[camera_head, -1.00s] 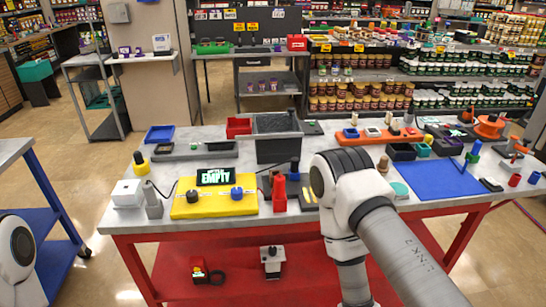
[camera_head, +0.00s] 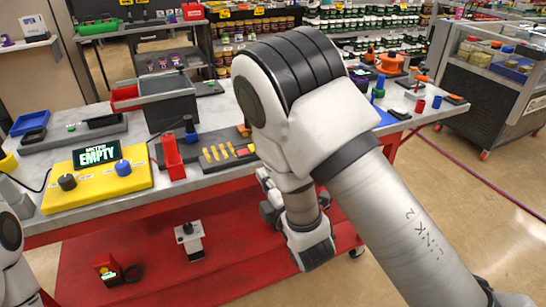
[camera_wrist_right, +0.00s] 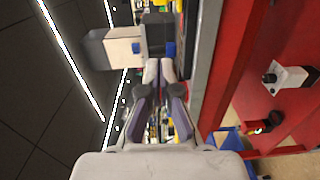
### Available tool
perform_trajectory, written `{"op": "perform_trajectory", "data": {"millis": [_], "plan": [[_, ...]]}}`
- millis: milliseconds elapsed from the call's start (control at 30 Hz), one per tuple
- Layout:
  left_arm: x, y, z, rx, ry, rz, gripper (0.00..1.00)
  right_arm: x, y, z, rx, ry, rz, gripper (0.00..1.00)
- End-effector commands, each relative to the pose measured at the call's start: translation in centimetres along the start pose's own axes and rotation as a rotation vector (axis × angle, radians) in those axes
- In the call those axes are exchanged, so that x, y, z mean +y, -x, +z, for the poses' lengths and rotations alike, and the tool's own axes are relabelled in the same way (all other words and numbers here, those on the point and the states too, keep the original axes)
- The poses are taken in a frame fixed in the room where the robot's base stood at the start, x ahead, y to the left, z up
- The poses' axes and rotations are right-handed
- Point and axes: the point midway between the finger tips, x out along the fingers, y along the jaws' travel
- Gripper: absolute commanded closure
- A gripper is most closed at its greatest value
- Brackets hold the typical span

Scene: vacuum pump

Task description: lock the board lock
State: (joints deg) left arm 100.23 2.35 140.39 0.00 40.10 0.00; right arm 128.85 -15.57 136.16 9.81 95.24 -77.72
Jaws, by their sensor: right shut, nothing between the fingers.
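I cannot tell which thing is the board lock. My right gripper (camera_head: 266,196) is low by the table's front edge, partly hidden by my arm. In the right wrist view its fingertips (camera_wrist_right: 160,72) are together, with nothing seen between them. A pale box (camera_wrist_right: 124,47) with a blue patch shows beyond them. My left gripper is out of view.
A grey bin (camera_head: 168,105) stands behind the red block. A dark tray with yellow pieces (camera_head: 216,153) lies near the front edge. The red lower shelf (camera_head: 150,262) carries a small white device (camera_head: 190,241).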

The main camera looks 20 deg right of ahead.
Motion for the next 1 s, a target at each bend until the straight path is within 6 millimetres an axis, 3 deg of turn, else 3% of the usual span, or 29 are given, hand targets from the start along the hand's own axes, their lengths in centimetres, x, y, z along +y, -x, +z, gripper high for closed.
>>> {"op": "perform_trajectory", "data": {"millis": [167, 533, 600, 800, 1000], "plan": [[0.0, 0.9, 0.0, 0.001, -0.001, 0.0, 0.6, 0.5, -2.0, 0.1, -0.002, -0.006, 0.001, 1.0], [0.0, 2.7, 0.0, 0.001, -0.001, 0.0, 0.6, 0.4, -10.0, 0.1, -0.003, -0.005, -0.001, 1.0], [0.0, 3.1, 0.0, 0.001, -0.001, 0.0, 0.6, 0.3, -10.9, 1.3, -0.006, -0.009, -0.004, 1.0], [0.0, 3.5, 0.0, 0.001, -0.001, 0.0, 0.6, 0.1, -12.5, 2.8, -0.003, -0.005, -0.004, 1.0], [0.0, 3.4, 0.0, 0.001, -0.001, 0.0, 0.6, 0.0, -12.7, 3.0, -0.002, -0.004, -0.004, 1.0]]}}
